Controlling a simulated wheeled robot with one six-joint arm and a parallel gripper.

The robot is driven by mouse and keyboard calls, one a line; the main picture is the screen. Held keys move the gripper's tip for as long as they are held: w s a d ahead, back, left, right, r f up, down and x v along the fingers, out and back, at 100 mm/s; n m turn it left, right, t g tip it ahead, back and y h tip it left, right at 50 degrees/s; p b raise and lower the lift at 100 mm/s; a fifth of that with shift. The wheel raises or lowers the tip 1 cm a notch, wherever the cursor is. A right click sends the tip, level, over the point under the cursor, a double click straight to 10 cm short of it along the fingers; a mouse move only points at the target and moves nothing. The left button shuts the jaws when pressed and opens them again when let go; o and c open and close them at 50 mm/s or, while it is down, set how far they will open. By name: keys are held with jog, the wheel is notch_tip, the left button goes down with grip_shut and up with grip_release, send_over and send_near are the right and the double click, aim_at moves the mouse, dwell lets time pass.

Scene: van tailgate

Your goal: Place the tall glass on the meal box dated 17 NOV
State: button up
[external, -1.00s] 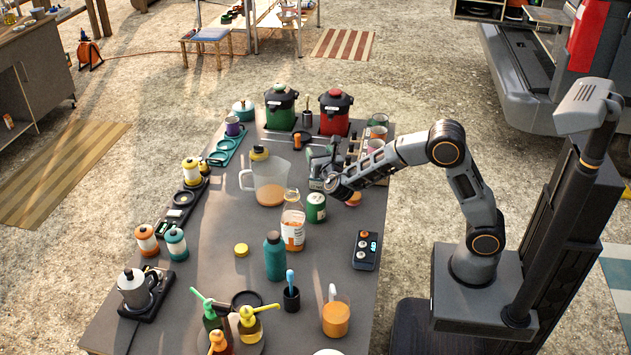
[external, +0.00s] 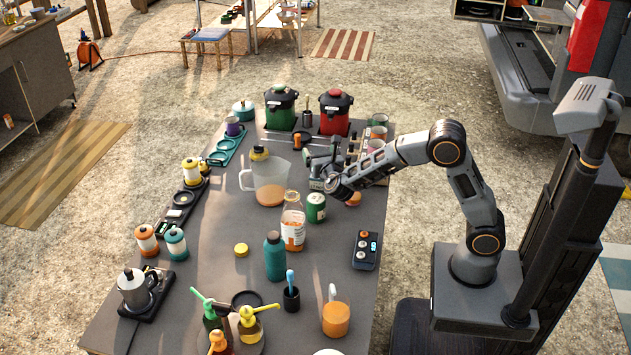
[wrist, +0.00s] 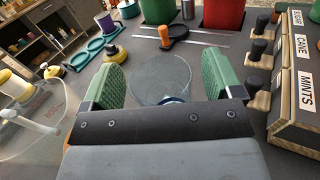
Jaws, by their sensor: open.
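My gripper (external: 318,168) is over the far half of the table, and its open fingers also show in the wrist view (wrist: 160,82). A clear glass (wrist: 161,72) with a wide round rim stands between the green finger pads. It looks ungripped, with a gap visible at the pads. The black gripper body hides its lower part, so its height cannot be judged. In the external view the gripper hides most of it. No meal box with a 17 NOV date can be made out in either view.
Wooden drawers labelled SUGAR, CANE and MINTS (wrist: 296,82) stand close on the right. A large jug (external: 270,182), an orange bottle (external: 293,222) and a green can (external: 316,208) stand nearby. Green and red pots (external: 335,112) stand at the far end.

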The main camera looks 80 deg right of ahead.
jog(key=v, duration=1.1)
jog(key=s+f+m+g+y, duration=0.1)
jog(key=s+m+g+y, duration=0.1)
jog(key=s+m, duration=0.2)
jog(key=s+f+m+g+y, duration=0.1)
jog(key=s+m+g+y, duration=0.1)
jog(key=s, duration=0.4)
jog(key=s+d+f+m+g+y, duration=0.1)
jog(key=s+m+g+y, duration=0.1)
jog(key=s+m, duration=0.3)
jog(key=shift+f+m+g, duration=0.4)
jog(key=shift+m+g, duration=0.3)
jog(key=shift+m, duration=0.1)
jog(key=s+a+f+m+t+y, duration=0.1)
jog(key=s+a+m+y, duration=0.6)
jog(key=a+m+y, duration=0.2)
jog(key=shift+a+f+m+t+y, duration=0.2)
jog(key=shift+a+m+t+y, duration=0.25)
jog(key=shift+m, duration=0.55)
jog(key=shift+a, duration=0.1)
